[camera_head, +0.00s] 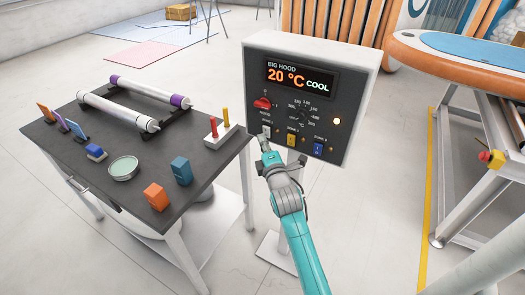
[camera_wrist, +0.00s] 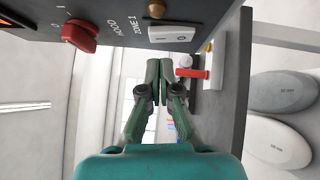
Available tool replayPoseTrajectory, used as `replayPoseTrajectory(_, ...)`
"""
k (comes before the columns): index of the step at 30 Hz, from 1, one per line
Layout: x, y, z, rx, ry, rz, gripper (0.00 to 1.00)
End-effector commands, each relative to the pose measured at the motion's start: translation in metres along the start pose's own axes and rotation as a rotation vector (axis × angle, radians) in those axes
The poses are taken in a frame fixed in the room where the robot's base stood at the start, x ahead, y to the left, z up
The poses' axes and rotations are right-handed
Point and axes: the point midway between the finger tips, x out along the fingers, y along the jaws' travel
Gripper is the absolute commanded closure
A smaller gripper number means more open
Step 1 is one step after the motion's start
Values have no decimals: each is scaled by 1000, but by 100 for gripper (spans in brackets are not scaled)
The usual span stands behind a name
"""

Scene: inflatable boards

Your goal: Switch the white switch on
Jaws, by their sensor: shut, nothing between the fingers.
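The white switch (camera_head: 266,131) is at the lower left of the dark control panel (camera_head: 345,75), under the "ZONE 1" label. Which side is pressed in is hard to tell. My gripper (camera_head: 264,144) is just below the switch in the head view. In the wrist view my gripper (camera_wrist: 158,68) has its green fingers closed together, empty, close to the switch. I cannot tell whether they touch it.
A red knob (camera_head: 262,103), yellow switch (camera_head: 292,140) and blue switch (camera_head: 318,149) are close by on the panel. A dark table (camera_head: 110,190) with rollers and small boxes stands left. An orange-edged board (camera_head: 455,65) on a stand is right.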

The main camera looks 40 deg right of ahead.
Motion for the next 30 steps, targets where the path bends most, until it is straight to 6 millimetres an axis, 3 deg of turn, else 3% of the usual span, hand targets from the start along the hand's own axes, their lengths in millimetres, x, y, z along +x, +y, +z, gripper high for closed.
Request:
replayPoseTrajectory(7,14,0,14,0,-1,0,100)
replayPoseTrajectory(30,18,1,18,26,0,-26,100)
